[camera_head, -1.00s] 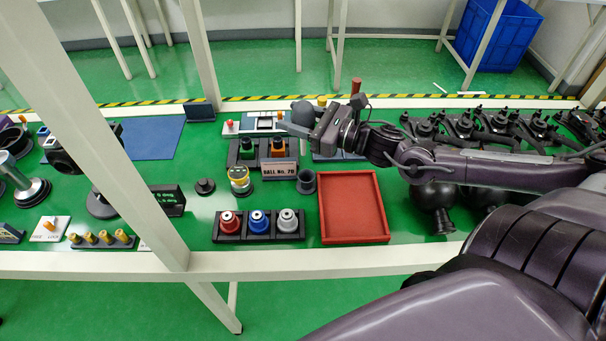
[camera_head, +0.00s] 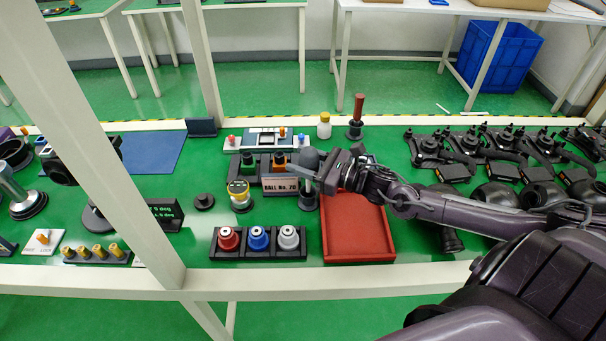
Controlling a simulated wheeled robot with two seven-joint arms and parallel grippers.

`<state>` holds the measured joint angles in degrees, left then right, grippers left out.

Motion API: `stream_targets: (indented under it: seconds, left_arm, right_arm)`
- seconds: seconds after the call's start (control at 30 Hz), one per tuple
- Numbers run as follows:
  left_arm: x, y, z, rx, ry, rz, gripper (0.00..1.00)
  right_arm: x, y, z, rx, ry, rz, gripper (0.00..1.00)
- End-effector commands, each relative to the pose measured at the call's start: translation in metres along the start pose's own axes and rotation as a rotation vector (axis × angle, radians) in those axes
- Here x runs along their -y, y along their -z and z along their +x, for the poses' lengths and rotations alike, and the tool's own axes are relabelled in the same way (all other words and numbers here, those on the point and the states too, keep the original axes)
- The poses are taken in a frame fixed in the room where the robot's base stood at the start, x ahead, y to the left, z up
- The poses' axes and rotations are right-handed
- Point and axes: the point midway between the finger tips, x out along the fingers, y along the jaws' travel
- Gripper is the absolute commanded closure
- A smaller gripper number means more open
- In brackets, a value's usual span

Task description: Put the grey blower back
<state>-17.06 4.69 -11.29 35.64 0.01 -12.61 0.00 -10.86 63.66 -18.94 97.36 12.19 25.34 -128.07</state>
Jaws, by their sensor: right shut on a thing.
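The grey blower (camera_head: 309,159) shows as a rounded grey bulb at the centre of the head view. My right gripper (camera_head: 307,174) is shut on it, coming in from the right. The blower is upright, directly above a small dark grey cup-shaped holder (camera_head: 308,202) on the green table. The gripper hides the blower's lower part, so I cannot tell whether its tip is inside the holder. My left gripper is not in view.
A red tray (camera_head: 357,237) lies under my right forearm. A "BALL No. 70" sign (camera_head: 281,185) and a yellow-topped jar (camera_head: 240,195) stand left of the holder. A rack of red, blue and grey pieces (camera_head: 258,253) is in front. Dark devices (camera_head: 480,150) crowd the right.

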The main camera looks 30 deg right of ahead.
Motion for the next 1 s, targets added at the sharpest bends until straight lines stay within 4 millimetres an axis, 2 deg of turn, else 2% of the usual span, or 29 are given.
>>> stream_targets:
  seconds: [0.33,0.73,0.77,0.8,0.9,1.0]
  left_arm:
    - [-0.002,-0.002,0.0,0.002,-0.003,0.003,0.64]
    - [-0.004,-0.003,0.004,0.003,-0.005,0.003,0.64]
    - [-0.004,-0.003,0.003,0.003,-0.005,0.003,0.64]
    - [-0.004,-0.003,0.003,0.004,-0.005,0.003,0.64]
    - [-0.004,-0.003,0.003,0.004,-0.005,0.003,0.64]
    - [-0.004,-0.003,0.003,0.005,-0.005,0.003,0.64]
  right_arm:
    - [-0.004,0.038,0.001,0.002,0.001,0.001,0.73]
    - [-0.005,0.046,0.0,0.001,-0.002,0.0,0.73]
    - [-0.005,0.045,0.0,0.0,-0.002,0.0,0.52]
    - [-0.005,0.044,0.0,0.0,-0.001,0.0,0.47]
    - [-0.005,0.044,0.0,0.0,-0.001,0.0,0.34]
    - [-0.005,0.044,0.0,0.0,-0.001,0.0,0.33]
